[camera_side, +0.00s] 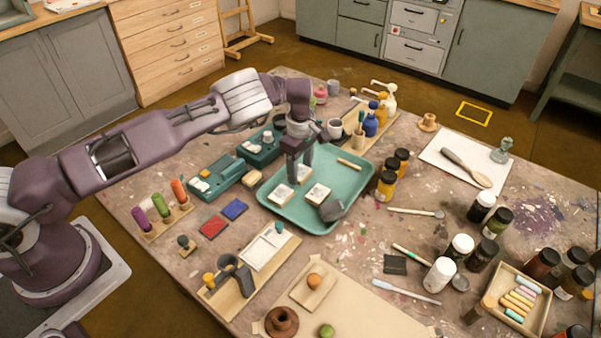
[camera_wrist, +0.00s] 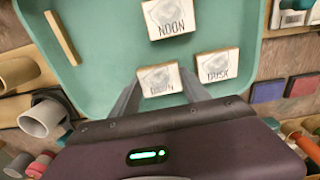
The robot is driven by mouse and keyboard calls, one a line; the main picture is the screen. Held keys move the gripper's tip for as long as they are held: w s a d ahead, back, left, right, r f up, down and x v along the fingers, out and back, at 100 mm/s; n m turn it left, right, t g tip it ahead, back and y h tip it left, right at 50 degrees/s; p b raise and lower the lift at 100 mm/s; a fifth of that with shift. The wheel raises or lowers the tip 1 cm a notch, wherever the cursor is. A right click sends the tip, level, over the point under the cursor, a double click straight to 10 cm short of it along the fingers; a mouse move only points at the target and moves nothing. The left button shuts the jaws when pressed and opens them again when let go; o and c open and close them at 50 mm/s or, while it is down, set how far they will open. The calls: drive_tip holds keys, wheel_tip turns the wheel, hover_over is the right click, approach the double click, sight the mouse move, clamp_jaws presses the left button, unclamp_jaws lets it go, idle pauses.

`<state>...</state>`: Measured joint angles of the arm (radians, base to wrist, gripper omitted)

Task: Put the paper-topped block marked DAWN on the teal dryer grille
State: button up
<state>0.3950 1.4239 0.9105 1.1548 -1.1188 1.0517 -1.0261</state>
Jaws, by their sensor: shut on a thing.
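The paper-topped block marked DAWN (camera_wrist: 159,80) is between the two fingers of my gripper (camera_wrist: 160,88) in the wrist view, and the gripper is shut on it. In the side view my gripper (camera_side: 298,168) is over the teal tray (camera_side: 341,182), with the block (camera_side: 304,175) partly hidden by the fingers. I cannot tell whether it touches the tray. Blocks marked NOON (camera_wrist: 169,18) and DUSK (camera_wrist: 217,65) lie in the tray. Two teal devices, one in front (camera_side: 215,179) and one behind (camera_side: 262,148), stand left of the tray; I cannot make out which has the dryer grille.
A grey lump (camera_side: 332,211) and a wooden stick (camera_side: 350,163) lie in the tray. Red (camera_side: 213,228) and blue (camera_side: 235,209) pads lie left of it. Amber jars (camera_side: 387,186) stand close at its right. Bottles (camera_side: 371,122) and cups stand behind.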

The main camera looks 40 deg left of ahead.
wheel_tip(320, 180, up, 9)
approach(224, 166)
drive_tip(key=shift+a+f, duration=0.1)
drive_tip(key=shift+f, duration=1.95)
drive_tip(key=shift+f, duration=0.5)
drive_tip(key=shift+f, duration=0.1)
